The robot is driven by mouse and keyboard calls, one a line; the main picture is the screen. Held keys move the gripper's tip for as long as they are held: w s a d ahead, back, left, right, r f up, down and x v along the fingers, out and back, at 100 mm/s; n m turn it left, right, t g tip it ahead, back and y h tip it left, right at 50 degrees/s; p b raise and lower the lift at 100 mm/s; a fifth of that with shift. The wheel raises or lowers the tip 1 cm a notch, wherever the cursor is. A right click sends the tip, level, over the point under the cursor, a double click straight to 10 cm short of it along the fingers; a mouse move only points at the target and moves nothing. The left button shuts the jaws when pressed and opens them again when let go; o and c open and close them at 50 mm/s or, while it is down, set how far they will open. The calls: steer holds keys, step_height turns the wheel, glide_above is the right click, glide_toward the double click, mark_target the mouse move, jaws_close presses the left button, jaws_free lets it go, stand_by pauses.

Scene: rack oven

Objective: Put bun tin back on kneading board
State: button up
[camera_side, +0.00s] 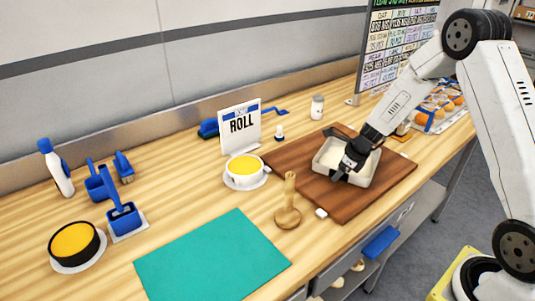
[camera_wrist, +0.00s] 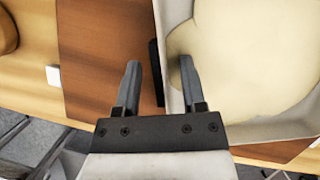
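The bun tin (camera_side: 364,180), a pale rectangular tray with cream dough in it, is over the brown kneading board (camera_side: 312,186) and appears to rest flat on it. In the wrist view the tin (camera_wrist: 275,131) fills the right side and the board (camera_wrist: 100,60) shows to its left. My gripper (camera_side: 345,172) is at the tin's near-left wall. In the wrist view its fingers (camera_wrist: 160,82) are apart, one outside the wall and one inside over the dough. A dark handle-like strip (camera_wrist: 155,72) lies between them. Finger contact is unclear.
A wooden pestle-like tool (camera_side: 288,208) and a small white block (camera_side: 321,213) stand by the board's near-left side. A teal mat (camera_side: 212,260) lies clear at the front.

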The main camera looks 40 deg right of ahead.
steer(key=shift+r, duration=0.15)
steer(key=v, duration=1.2)
stand_by(0.3)
steer(key=shift+s, duration=0.1)
stand_by(0.4)
steer(key=s+a+n, duration=0.6)
steer(key=a+n, duration=0.2)
steer(key=n, duration=0.7)
steer(key=s+a+f+n+g+h, duration=0.1)
steer(key=s+a+n, duration=0.5)
steer(key=n, duration=1)
steer(key=shift+s+a+f+h, duration=0.25)
steer(key=shift+s+a+h, duration=0.05)
steer(key=shift+a, duration=0.6)
